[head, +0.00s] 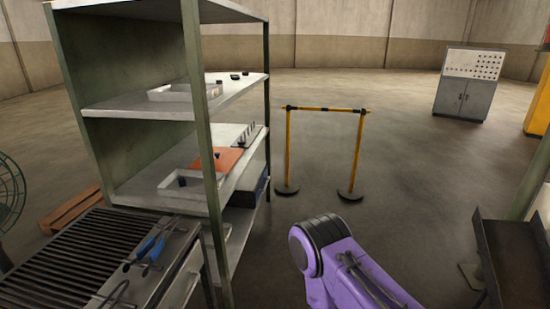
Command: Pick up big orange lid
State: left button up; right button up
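A flat orange piece (229,159), which looks like the big orange lid, lies on the middle shelf (150,188) of a grey-green rack. A rack post hides part of it. It lies behind a white tray (172,188) holding a small dark item. A purple arm link of mine with a black joint rises from the bottom, right of the rack and apart from the orange piece. Neither of my grippers shows.
A grill table (75,262) with blue-handled tools (153,248) stands in front of the rack at left. A yellow barrier (325,109) stands behind, right of the rack. A dark metal trough (512,262) is at right. Open floor lies between.

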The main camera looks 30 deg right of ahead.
aim_at(225, 158)
jog(key=z, duration=1.4)
jog(key=i, duration=5.15)
jog(key=u, duration=4.15)
